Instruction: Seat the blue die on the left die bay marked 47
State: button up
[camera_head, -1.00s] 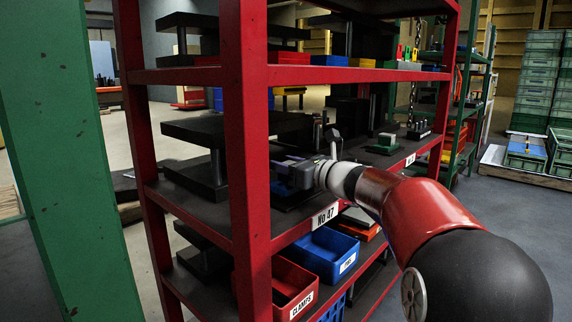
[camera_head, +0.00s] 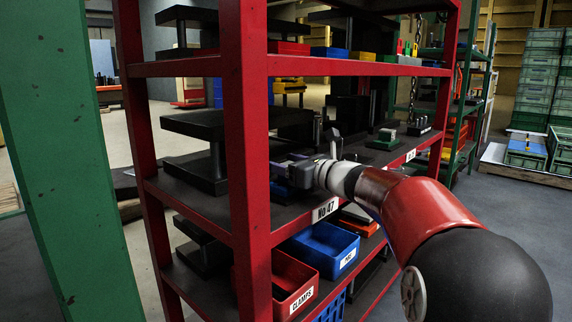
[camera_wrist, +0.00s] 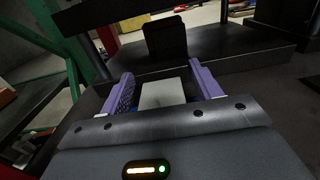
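My gripper (camera_head: 280,165) reaches into the middle shelf of the red rack, above the No 47 label (camera_head: 325,210). In the wrist view its two purple fingers (camera_wrist: 163,85) stand apart. A pale grey block (camera_wrist: 163,94) is between them, with a narrow gap showing on each side. A bit of blue, likely the blue die (camera_head: 279,188), shows low under my gripper in the head view. The rack post and my gripper hide most of it, so its seating on the bay cannot be told.
A black press-like stand (camera_head: 205,150) is left of the front post. A green die with a pale block (camera_head: 385,140) sits farther right on the same shelf. Red (camera_head: 290,285) and blue (camera_head: 322,250) bins are below. A dark upright block (camera_wrist: 165,38) stands beyond the fingers.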

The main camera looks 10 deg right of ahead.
jog(key=shift+f, duration=0.25)
jog(key=v, duration=0.7)
jog(key=shift+s+d+r, duration=0.15)
jog(key=shift+d, duration=0.05)
jog(key=shift+s, duration=0.15)
